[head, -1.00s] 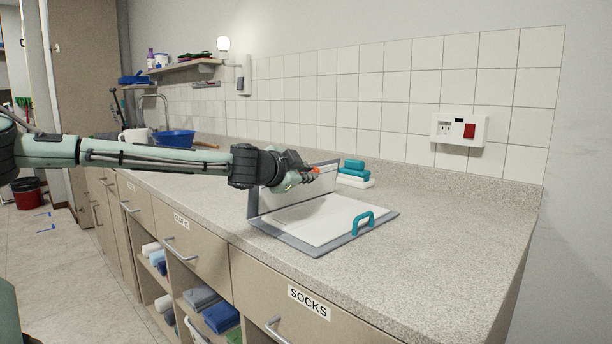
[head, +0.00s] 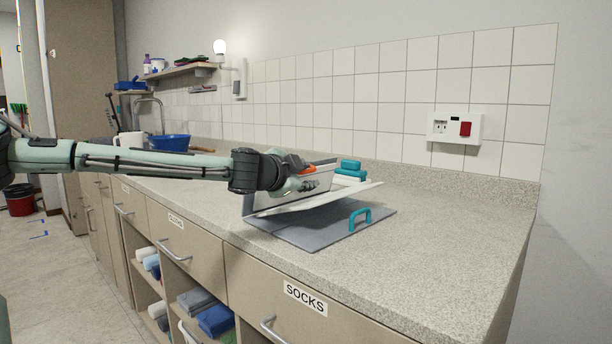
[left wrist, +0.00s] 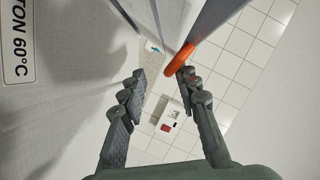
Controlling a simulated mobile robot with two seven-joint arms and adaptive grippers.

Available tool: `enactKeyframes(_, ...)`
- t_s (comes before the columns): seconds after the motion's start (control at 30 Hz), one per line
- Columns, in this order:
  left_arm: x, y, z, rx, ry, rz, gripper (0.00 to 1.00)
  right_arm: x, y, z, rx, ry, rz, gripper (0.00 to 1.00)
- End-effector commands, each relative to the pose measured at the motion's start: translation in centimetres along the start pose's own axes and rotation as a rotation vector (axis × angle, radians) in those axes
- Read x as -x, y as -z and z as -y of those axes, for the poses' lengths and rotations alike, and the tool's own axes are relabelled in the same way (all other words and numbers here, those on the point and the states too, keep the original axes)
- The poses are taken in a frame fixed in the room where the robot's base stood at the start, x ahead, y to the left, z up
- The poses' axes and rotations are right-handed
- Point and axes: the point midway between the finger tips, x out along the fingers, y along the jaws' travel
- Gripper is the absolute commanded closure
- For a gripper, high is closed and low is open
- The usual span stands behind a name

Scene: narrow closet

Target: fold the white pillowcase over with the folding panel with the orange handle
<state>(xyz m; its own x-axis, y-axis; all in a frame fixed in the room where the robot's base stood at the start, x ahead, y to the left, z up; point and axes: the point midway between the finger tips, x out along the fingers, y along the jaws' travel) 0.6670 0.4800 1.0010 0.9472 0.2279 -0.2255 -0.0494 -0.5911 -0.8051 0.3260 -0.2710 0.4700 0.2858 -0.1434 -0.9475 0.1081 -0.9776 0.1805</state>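The grey folding board (head: 318,236) lies on the counter with its teal-handled panel flat and bare. The orange handle (head: 307,170) is at the raised panel, right by my left gripper (head: 308,186). The white pillowcase (head: 335,199) is up off the flat panel, slanting out to the right in the air; its back part is hidden by the gripper. In the left wrist view my left gripper (left wrist: 158,88) has its fingers wide apart. The orange handle (left wrist: 180,61) lies just beyond the right fingertip, possibly touching it. My right gripper is not in view.
A stack of teal and white items (head: 350,171) stands behind the board. A blue basin (head: 170,142) and white mug (head: 129,144) are farther left. The counter (head: 440,225) is clear on the right. A socket plate (head: 454,128) is on the tiles.

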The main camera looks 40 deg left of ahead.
Motion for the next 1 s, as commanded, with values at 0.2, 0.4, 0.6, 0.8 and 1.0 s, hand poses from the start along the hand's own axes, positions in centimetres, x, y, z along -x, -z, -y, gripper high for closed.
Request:
enactKeyframes(0.2,0.1,0.1,0.0,-0.001,0.0,-0.003,0.7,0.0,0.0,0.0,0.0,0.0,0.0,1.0)
enactKeyframes(0.4,1.3,0.1,0.2,0.002,0.004,-0.003,0.7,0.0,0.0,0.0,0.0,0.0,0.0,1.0)
enactKeyframes(0.6,3.5,0.2,0.2,0.004,0.002,-0.006,0.7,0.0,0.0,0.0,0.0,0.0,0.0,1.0)
enactKeyframes(0.8,5.2,0.1,0.4,0.004,0.007,-0.004,0.7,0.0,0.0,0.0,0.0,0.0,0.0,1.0)
enactKeyframes(1.0,6.9,0.4,0.2,-0.005,0.003,-0.007,0.7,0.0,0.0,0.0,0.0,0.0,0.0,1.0)
